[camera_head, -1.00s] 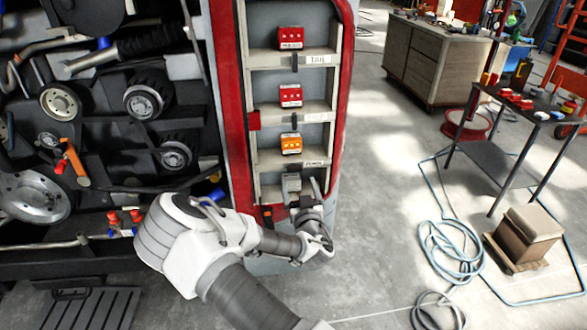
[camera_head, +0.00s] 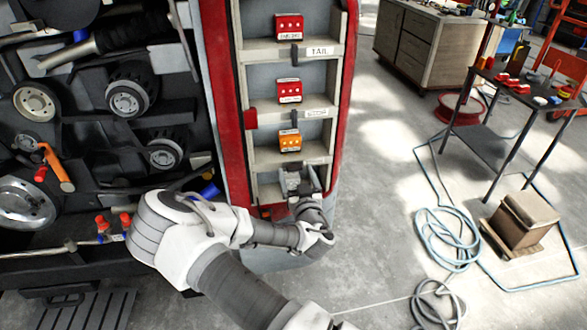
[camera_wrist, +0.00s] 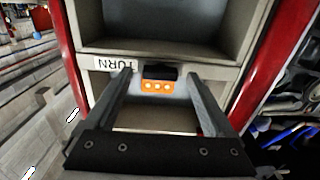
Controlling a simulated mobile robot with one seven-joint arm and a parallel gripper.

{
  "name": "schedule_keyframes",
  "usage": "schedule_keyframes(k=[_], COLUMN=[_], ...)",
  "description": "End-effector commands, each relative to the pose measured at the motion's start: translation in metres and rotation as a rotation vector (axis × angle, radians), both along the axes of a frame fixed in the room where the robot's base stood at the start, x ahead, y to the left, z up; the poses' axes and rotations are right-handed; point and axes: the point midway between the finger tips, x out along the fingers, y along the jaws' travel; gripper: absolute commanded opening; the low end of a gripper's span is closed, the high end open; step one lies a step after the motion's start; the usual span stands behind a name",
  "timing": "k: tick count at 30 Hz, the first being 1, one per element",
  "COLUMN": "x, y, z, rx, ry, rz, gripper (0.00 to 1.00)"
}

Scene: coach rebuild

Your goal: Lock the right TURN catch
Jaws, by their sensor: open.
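The black TURN catch (camera_wrist: 160,72) sits on the pale ledge beside the TURN label (camera_wrist: 114,64), which reads upside down in the wrist view. The orange lamp (camera_wrist: 157,87) with its pale dots is right by the catch; it also shows in the head view (camera_head: 290,140). My gripper (camera_wrist: 158,76) is open and empty, with one finger on each side of the catch. Gaps show between the fingers and the catch. In the head view my gripper (camera_head: 299,178) is at the ledge below the orange lamp and hides the TURN catch.
Above are two red lamps (camera_head: 289,27) (camera_head: 289,90) with their own black catches, in the same red-edged panel (camera_head: 349,60). Engine parts (camera_head: 130,95) fill the left side. A hose coil (camera_head: 448,240), a box (camera_head: 523,220) and a dark table (camera_head: 490,145) stand right.

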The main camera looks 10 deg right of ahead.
Motion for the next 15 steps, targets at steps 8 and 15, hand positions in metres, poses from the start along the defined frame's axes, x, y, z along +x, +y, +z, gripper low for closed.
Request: schedule_keyframes(k=[8,15], x=[-0.0019,-0.0019], y=[-0.001,-0.0011], z=[0.0003,0.0001], rx=[0.0,0.0], ry=[-0.001,0.0], rz=[0.001,0.001], gripper=[0.88,0.84])
